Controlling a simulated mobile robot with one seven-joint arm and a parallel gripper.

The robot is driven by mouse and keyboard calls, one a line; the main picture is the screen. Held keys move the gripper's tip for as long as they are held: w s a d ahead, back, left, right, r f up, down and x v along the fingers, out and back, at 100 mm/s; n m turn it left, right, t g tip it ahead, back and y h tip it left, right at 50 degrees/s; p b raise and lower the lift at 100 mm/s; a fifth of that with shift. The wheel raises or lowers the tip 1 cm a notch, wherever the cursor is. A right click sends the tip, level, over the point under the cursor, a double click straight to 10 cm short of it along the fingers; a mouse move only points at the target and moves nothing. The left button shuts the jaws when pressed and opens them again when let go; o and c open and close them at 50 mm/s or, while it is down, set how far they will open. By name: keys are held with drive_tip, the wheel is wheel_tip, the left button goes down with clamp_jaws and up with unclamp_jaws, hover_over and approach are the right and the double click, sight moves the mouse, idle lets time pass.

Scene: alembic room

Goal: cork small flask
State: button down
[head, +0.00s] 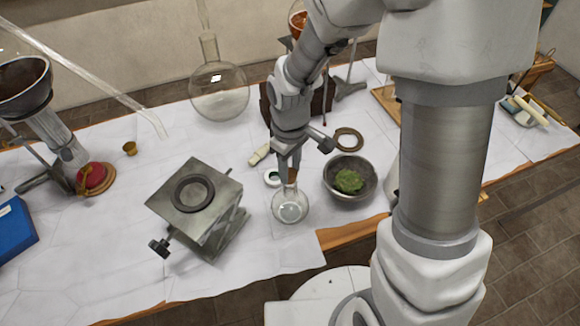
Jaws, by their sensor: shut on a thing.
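The small flask (290,208) is clear round glass and stands upright near the front edge of the white-covered table. My gripper (290,178) points down right above its neck. It is shut on a small brown cork (293,175), partly hidden by the fingers. The cork is at or just over the flask's mouth; I cannot tell whether it sits inside the neck.
A metal bowl with green matter (349,182) stands close right of the flask. A metal lab jack (197,207) with a dark ring stands to the left. A large round flask (219,92) stands behind.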

sight(291, 173)
drive_tip(key=shift+f+b, duration=0.95)
drive_tip(key=shift+f, duration=0.15)
idle(3.3)
drive_tip(key=shift+c, duration=0.2)
unclamp_jaws()
drive_tip(key=shift+r, duration=0.15)
drive_tip(key=shift+r+p, duration=2.75)
drive_tip(key=shift+r, duration=0.6)
drive_tip(key=shift+r, duration=0.15)
drive_tip(key=s+d+r+m+t, duration=0.2)
drive_tip(key=s+d+r+m, duration=0.2)
drive_tip(key=r, duration=0.6)
drive_tip(key=s+d+r+m+t, duration=0.3)
drive_tip(key=s+d+r+m, duration=0.2)
drive_tip(key=s+r, duration=0.3)
wheel_tip(291, 173, up, 4)
drive_tip(key=shift+s+d+f+t, duration=0.2)
drive_tip(key=shift+d+f+t, duration=0.1)
drive_tip(key=shift+d, duration=0.5)
